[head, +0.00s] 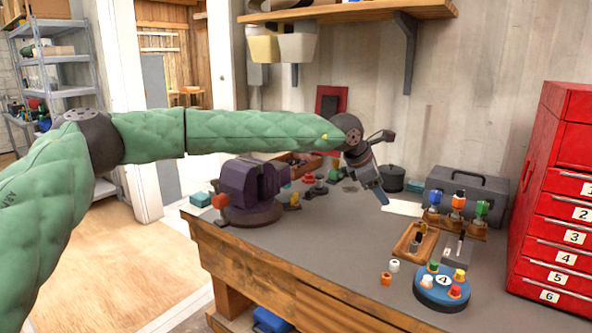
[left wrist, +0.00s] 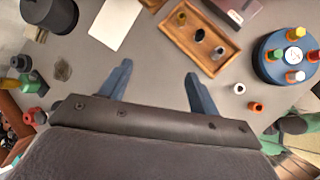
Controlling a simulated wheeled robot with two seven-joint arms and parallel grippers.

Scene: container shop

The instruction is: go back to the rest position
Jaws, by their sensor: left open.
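My left arm, in a green quilted cover, reaches across the head view from the left. My left gripper (head: 378,192) hangs over the grey-topped workbench (head: 335,243), pointing down and to the right. In the left wrist view its two blue-grey fingers (left wrist: 156,88) stand wide apart with only bare bench top between them. It is open and holds nothing. My right gripper is in neither view.
A purple vise (head: 250,188) stands below my left forearm. Beyond the gripper are a wooden tray (head: 402,250), a blue round holder (head: 430,292) with coloured pegs, coloured bottles on a stand (head: 458,226) and a red drawer cabinet (head: 560,200). A shelf (head: 350,10) hangs above.

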